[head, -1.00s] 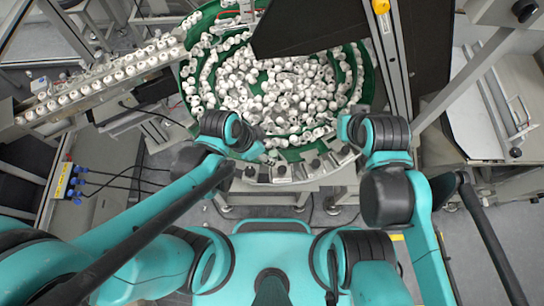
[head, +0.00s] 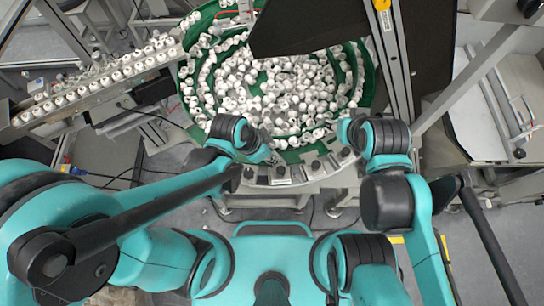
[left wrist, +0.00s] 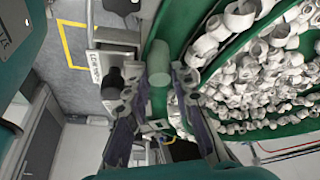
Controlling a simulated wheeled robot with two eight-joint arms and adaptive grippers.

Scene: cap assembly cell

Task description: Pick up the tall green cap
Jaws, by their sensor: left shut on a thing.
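The tall green cap (left wrist: 158,65) is a pale green cylinder in the left wrist view, between the two fingers of my left gripper (left wrist: 157,77). The fingers are shut on its lower part and its upper end sticks out past them. In the head view my left gripper (head: 270,157) is at the front rim of the round green bowl (head: 367,85). The cap cannot be made out there. My right gripper is near the bowl's front right rim, hidden behind its own wrist, so its fingers cannot be seen.
Many white caps (head: 265,92) fill the bowl. A metal rail (head: 105,82) with a row of white caps runs to the left. A dark panel (head: 310,25) overhangs the bowl's back, and a metal post (head: 392,60) stands at its right.

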